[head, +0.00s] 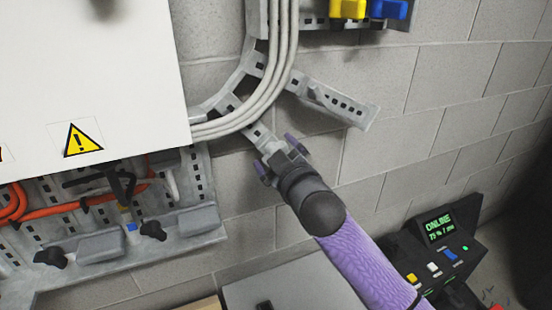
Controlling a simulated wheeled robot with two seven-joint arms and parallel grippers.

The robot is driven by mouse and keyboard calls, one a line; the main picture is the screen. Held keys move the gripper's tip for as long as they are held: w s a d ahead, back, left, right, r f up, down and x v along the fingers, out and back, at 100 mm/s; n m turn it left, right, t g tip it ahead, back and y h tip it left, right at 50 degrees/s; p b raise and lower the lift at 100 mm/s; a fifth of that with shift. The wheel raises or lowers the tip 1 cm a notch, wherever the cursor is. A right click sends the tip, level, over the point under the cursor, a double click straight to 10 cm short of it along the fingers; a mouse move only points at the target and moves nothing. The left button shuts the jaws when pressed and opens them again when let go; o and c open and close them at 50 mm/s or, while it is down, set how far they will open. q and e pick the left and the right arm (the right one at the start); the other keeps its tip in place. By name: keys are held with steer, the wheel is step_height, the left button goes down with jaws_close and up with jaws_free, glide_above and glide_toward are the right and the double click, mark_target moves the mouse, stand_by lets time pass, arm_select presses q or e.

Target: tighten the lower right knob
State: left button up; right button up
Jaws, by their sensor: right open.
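Two black knobs show on the lower rail below the white cabinet at the left. The right one of this pair (153,230) sits beside a grey block; the left one (50,257) sits further left and a little lower. I cannot tell how tight either one is. My right gripper (278,157) has its two purple fingers apart and nothing between them. It is up and to the right of the right knob, clear of it, in front of the wall and a grey perforated bracket. My left gripper is not in view.
The white cabinet (90,70) with a yellow warning label (82,140) fills the upper left. Grey cables (265,98) curve out of it along the bracket. Orange cables (75,205) run below it. A black console (440,250) with a lit screen stands at lower right.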

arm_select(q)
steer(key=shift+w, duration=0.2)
arm_select(e)
steer(key=shift+c, duration=0.3)
steer(key=c, duration=1)
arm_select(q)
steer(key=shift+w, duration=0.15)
